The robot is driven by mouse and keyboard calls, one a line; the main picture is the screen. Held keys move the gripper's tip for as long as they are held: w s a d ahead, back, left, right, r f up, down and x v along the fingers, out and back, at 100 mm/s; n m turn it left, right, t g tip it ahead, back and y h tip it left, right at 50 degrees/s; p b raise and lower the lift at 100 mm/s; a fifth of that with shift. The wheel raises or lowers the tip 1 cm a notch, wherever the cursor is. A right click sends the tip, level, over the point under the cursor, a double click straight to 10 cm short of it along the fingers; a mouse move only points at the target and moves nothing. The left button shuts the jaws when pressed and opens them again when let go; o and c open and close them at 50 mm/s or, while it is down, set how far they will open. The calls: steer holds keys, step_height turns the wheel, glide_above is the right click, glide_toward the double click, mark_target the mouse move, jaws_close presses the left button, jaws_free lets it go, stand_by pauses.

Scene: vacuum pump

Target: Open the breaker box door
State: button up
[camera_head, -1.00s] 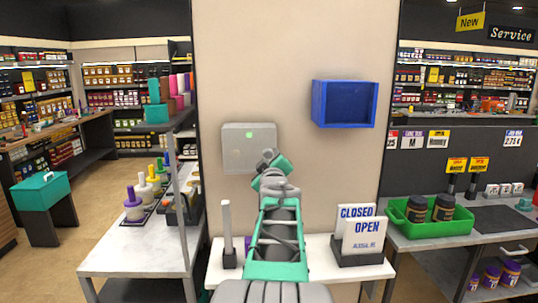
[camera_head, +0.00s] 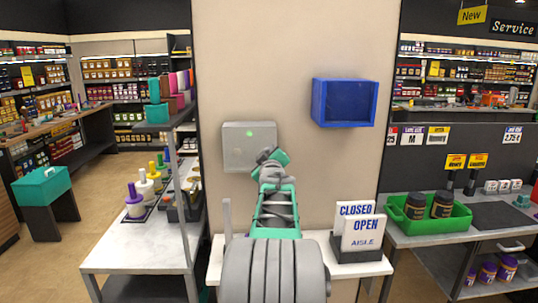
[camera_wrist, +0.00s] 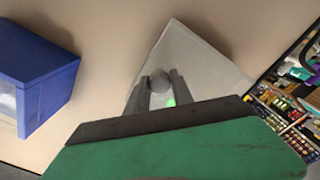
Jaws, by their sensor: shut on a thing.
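The breaker box (camera_head: 240,145) is a light grey box on the beige wall with a small green mark on its front. In the wrist view its grey front (camera_wrist: 188,52) fills the upper middle, and a round grey knob (camera_wrist: 159,79) stands out from it. My gripper (camera_wrist: 160,90) has one finger on each side of the knob and is shut on it. In the head view my gripper (camera_head: 266,157) is at the lower right of the box, and my arm hides that corner. The door looks closed, with no gap visible.
A blue open-fronted box (camera_head: 343,103) hangs on the wall to the right. A side table (camera_head: 135,255) with spools is at the left. A green tray (camera_head: 462,225) with jars stands at right.

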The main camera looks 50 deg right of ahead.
jaws_close()
stand_by(0.8)
